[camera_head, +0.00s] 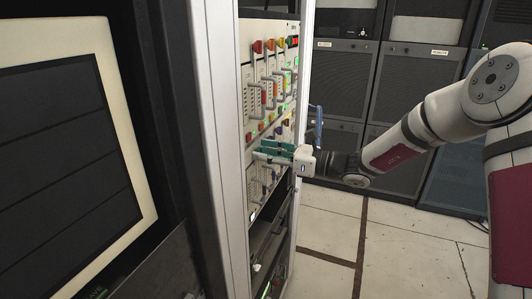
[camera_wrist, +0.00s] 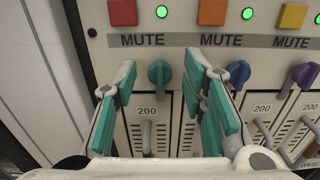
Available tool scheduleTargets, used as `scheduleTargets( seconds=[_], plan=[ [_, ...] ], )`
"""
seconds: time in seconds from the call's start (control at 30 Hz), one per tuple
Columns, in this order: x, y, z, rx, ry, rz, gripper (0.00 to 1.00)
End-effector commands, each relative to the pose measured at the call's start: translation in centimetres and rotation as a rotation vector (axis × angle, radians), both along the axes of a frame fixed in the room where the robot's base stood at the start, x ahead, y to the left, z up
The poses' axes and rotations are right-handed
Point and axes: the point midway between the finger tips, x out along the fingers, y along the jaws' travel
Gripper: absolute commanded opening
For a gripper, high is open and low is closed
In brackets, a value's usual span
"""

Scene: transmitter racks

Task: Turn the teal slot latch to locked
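The teal slot latch (camera_wrist: 160,73) is a small knob on the pale rack panel, below a MUTE label and above a 200 label. Its grip looks roughly upright in the wrist view. My gripper (camera_wrist: 160,88) has teal finger pads, one on each side of the latch, with clear gaps between pads and latch. It is open and holds nothing. In the head view my gripper (camera_head: 262,150) is at the rack's front, its fingers pointing at the panel. The teal latch cannot be made out there.
A blue latch (camera_wrist: 237,74) sits just right of my right finger, with a purple latch (camera_wrist: 305,75) farther right. A red button (camera_wrist: 122,12) and other buttons line the top. Metal handles (camera_wrist: 146,137) stick out below. A white rack post (camera_head: 212,130) stands left of the panel.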

Motion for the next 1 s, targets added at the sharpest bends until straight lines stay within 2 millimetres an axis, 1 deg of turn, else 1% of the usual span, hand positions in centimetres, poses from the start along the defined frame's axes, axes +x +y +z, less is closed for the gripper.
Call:
scheduleTargets(
  seconds=[0.17, 0.4, 0.6, 0.8, 1.0],
  plan=[
    [-0.7, -2.3, 0.0, -0.002, 0.002, -0.004, 0.38],
    [-2.4, -7.0, -0.1, -0.002, 0.002, -0.005, 0.38],
    [-3.5, -9.9, 0.0, -0.001, 0.000, -0.004, 0.38],
    [-4.0, -11.0, -0.1, -0.002, 0.001, -0.002, 0.38],
    [-4.0, -11.1, -0.1, -0.001, 0.001, -0.001, 0.38]
  ],
)
